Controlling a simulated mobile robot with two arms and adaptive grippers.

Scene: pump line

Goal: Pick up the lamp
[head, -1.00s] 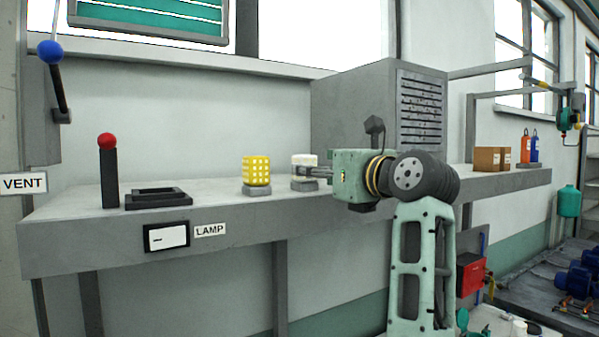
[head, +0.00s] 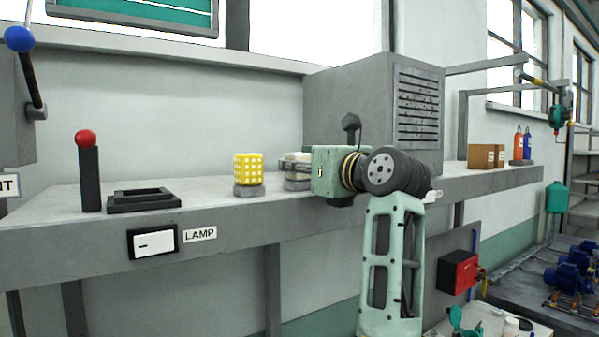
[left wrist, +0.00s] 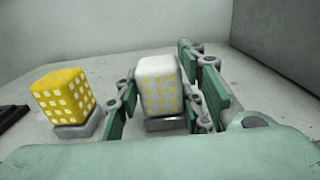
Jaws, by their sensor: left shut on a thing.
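A white block-shaped lamp with faint yellow squares (left wrist: 158,82) sits upright on a small grey base in the left wrist view. My left gripper (head: 297,166) is shut on this white lamp, with one finger on each side of it. My right gripper is not in view.
A LAMP label (head: 199,234) and a white switch (head: 153,242) are on the shelf front (head: 80,255). A red-knobbed lever (head: 88,172) and a black frame (head: 144,200) stand at left. A grey vented cabinet (head: 345,110) rises behind my gripper. Brown boxes (head: 484,156) stand at right.

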